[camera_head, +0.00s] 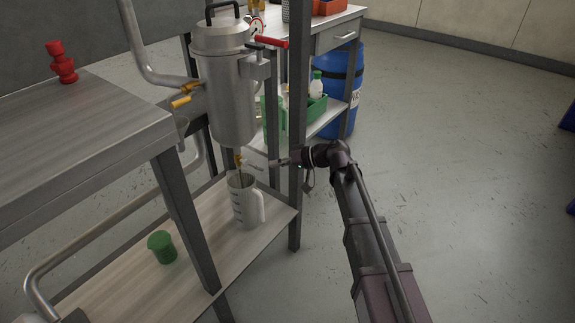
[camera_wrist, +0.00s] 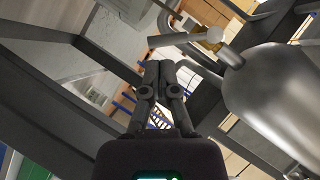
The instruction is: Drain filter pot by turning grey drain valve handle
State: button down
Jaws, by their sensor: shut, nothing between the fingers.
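The filter pot (camera_head: 230,100) is a steel cylinder with a lid, held upright at the frame; its rounded body fills the right of the wrist view (camera_wrist: 275,95). Under it sits a small brass drain valve (camera_head: 238,160), also seen in the wrist view (camera_wrist: 213,37). The grey drain valve handle (camera_wrist: 168,40) is a short bar sticking out to the left there. A measuring jug (camera_head: 246,205) stands on the lower shelf below the valve. My gripper (camera_head: 279,162) is shut and empty, to the right of the valve; its fingertips (camera_wrist: 160,66) appear apart from the handle.
A dark upright post (camera_head: 297,120) stands close to my gripper. Yellow-handled (camera_head: 181,102) and red-handled (camera_head: 271,42) valves sit higher on the pot. A green cup (camera_head: 162,246) is on the lower shelf (camera_head: 130,285).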

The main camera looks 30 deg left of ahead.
jog(key=shift+b+x, duration=0.3)
jog(key=shift+x, duration=0.95)
jog(key=shift+s+f+b, duration=0.15)
jog(key=shift+f+b, duration=0.1)
jog(key=shift+b, duration=0.05)
jog(key=shift+s+a+f+b, duration=0.15)
jog(key=shift+s+f+b, duration=0.9)
jog(key=shift+s, duration=0.1)
dwell(0.5)
jog(key=w+d, duration=0.4)
jog(key=d, duration=0.5)
jog(key=shift+w+r+p, duration=0.25)
jog(key=shift+r+p, duration=0.1)
jog(key=shift+p, duration=0.05)
